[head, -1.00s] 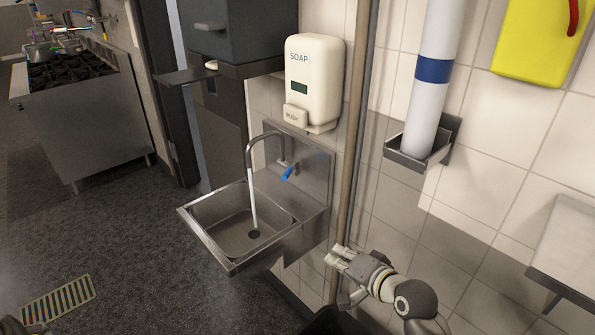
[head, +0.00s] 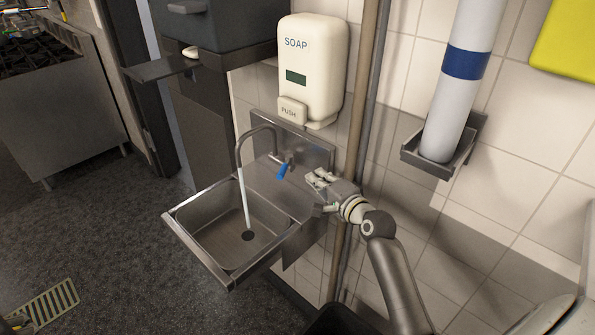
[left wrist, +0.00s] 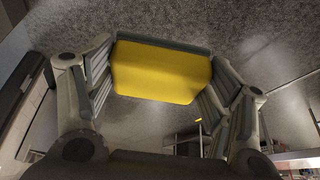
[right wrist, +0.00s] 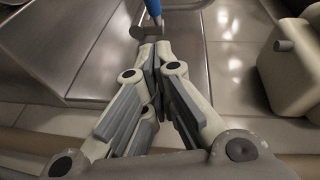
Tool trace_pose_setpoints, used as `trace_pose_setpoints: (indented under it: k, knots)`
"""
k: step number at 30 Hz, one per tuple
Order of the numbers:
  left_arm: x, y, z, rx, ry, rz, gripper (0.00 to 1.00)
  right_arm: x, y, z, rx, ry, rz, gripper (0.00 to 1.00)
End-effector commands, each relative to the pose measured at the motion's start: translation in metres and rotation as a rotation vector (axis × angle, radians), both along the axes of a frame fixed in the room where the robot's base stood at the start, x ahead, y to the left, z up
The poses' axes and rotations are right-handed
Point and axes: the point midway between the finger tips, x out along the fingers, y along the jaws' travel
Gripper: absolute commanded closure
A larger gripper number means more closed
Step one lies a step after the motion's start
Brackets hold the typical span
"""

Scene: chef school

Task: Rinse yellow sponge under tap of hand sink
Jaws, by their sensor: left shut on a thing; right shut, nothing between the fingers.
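The hand sink (head: 190,247) is a steel basin on the tiled wall. Its curved tap (head: 240,150) has a stream of water falling into the basin. A blue tap handle (head: 282,171) sits at the back right of the sink. My right gripper (head: 312,179) is shut and empty, just right of the handle; in the right wrist view its fingertips (right wrist: 157,50) are close below the blue handle (right wrist: 153,8). My left gripper (left wrist: 160,75) is shut on the yellow sponge (left wrist: 162,72), with dark floor beyond it. The sponge is not visible in the head view.
A white soap dispenser (head: 312,70) hangs above the sink. A vertical pipe (head: 358,130) runs down the wall behind my right arm. A paper cup tube (head: 462,80) hangs at right. A floor grate (head: 45,303) lies at lower left; floor left of the sink is clear.

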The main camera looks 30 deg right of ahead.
Motion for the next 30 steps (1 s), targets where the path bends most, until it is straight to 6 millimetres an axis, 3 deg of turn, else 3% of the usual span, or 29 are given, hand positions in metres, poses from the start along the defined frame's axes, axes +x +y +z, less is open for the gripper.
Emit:
trace_pose_setpoints:
  k: [6, 12, 30]
  knots:
    - [0.000, 0.000, 0.005, 0.000, 0.000, 0.000, 0.44, 0.034, 0.001, -0.003, -0.001, -0.001, 0.000, 1.00]
    - [0.000, 0.000, 0.015, 0.000, 0.000, 0.000, 0.44, 0.051, 0.023, -0.009, -0.001, 0.001, 0.001, 1.00]
    - [0.000, 0.000, 0.018, 0.001, -0.001, 0.000, 0.44, 0.057, 0.031, -0.012, -0.001, 0.000, -0.005, 1.00]
